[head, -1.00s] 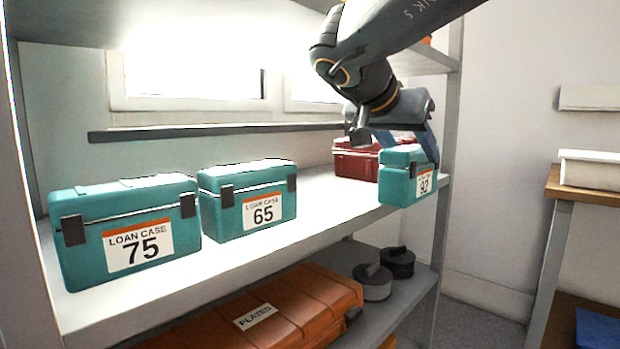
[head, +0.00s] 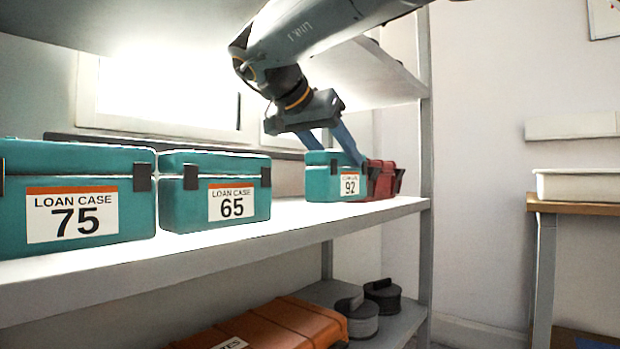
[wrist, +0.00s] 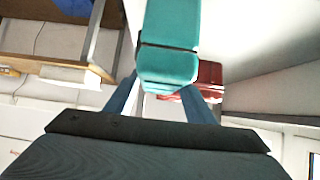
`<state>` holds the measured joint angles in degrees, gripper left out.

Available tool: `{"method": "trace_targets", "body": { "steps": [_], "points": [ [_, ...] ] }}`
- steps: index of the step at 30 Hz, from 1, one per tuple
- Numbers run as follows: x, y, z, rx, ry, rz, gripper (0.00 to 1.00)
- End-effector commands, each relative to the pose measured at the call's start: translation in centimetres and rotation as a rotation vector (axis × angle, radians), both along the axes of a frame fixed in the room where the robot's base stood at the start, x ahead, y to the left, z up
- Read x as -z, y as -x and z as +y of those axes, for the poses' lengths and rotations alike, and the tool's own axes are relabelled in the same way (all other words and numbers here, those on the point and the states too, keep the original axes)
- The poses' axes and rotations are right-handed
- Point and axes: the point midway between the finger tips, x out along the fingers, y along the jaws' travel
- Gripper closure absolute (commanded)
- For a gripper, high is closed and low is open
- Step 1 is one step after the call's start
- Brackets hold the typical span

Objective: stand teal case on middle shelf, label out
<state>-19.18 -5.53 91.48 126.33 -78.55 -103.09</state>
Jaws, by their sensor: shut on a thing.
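The teal case labelled 92 (head: 336,177) is at the middle shelf (head: 230,235), right of the other teal cases. Its label faces out toward the head camera and it looks upright. My gripper (head: 343,150) reaches down from above and is shut on this case. In the wrist view the case (wrist: 168,45) lies between the blue fingers of my gripper (wrist: 165,95). The case's bottom appears at or just above the shelf surface; I cannot tell whether it touches.
Teal cases 75 (head: 75,200) and 65 (head: 215,190) stand to the left. A red case (head: 383,178) is close behind and right of case 92. A shelf post (head: 426,130) is at the right. An orange case (head: 285,325) and dark round weights (head: 382,294) are below.

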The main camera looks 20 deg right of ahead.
Motion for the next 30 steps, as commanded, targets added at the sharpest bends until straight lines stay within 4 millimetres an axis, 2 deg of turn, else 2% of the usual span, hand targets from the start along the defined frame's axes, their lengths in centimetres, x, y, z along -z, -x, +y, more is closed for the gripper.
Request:
{"method": "trace_targets", "body": {
  "steps": [3, 10, 15, 21, 30],
  "points": [
    [0.1, -1.5, 1.0, 0.0, 0.0, -0.002, 0.93],
    [0.1, -2.8, 2.0, 0.0, 0.0, -0.002, 0.93],
    [0.3, -5.2, 3.7, 0.0, 0.0, -0.002, 0.93],
    [1.4, -4.8, 3.5, 0.001, 0.0, -0.002, 0.93],
    [1.4, -4.7, 3.5, 0.0, 0.0, -0.002, 0.93]
  ]
}}
